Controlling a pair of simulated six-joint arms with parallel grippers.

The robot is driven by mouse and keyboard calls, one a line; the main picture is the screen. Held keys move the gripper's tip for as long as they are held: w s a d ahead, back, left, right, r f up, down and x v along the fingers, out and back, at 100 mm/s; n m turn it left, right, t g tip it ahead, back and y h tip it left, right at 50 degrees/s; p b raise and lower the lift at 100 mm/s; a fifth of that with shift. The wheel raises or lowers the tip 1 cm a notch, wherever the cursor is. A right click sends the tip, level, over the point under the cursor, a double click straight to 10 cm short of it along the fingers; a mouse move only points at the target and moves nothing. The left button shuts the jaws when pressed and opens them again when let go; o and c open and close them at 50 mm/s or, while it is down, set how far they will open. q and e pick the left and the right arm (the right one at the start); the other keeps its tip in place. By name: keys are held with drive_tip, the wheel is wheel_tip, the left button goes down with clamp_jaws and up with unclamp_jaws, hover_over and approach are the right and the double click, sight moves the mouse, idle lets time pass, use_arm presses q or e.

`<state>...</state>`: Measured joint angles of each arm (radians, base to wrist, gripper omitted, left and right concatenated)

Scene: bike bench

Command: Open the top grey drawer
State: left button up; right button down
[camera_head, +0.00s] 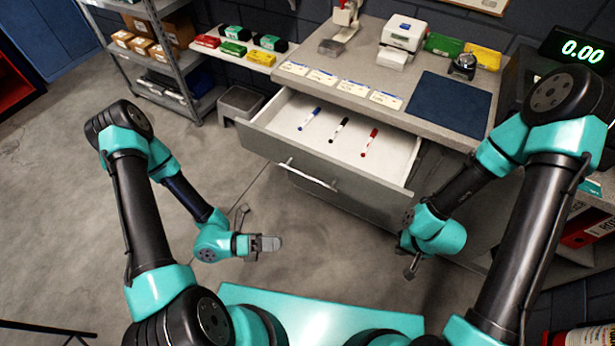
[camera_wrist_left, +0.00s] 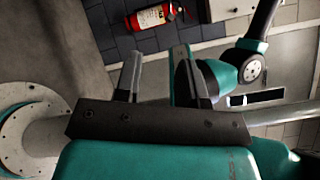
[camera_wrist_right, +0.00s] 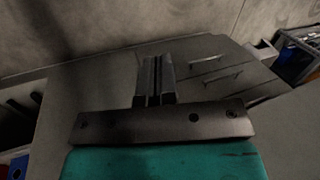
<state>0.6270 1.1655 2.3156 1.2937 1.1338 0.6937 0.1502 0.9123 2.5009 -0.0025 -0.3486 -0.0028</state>
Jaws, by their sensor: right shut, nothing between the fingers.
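The top grey drawer (camera_head: 258,145) stands pulled out from the bench. Its white inside shows a blue, a black and a red marker. Its bar handle (camera_head: 306,176) is on the front face. My left gripper (camera_head: 268,244) is in front of the drawer, below and left of the handle, and touches nothing; its two fingers stand apart in the left wrist view (camera_wrist_left: 155,75). My right gripper (camera_head: 411,268) is low near the drawer's right end, apart from the handle. Its fingers are together and empty in the right wrist view (camera_wrist_right: 154,78), where two bar handles show beyond.
The bench top (camera_head: 395,78) carries several labels, a dark blue mat (camera_head: 448,103), a white printer (camera_head: 403,33) and a small scale-like item. A metal shelf with boxes stands left. A grey bin (camera_head: 240,101) is left of the drawer. The floor in front is clear.

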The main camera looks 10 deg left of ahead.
sight(307, 177)
use_arm(q)
drive_tip(key=w+a+n+t+y, duration=0.4)
drive_tip(key=w+n+t, duration=0.4)
drive_tip(key=n+t, duration=0.3)
drive_tip(key=shift+w+a, duration=0.15)
drive_tip(key=shift+a, duration=0.65)
drive_tip(key=shift+w+d, duration=0.1)
drive_tip(key=x, duration=1.7)
drive_tip(key=shift+w+f, duration=0.1)
drive_tip(key=shift+c, duration=0.2)
clamp_jaws()
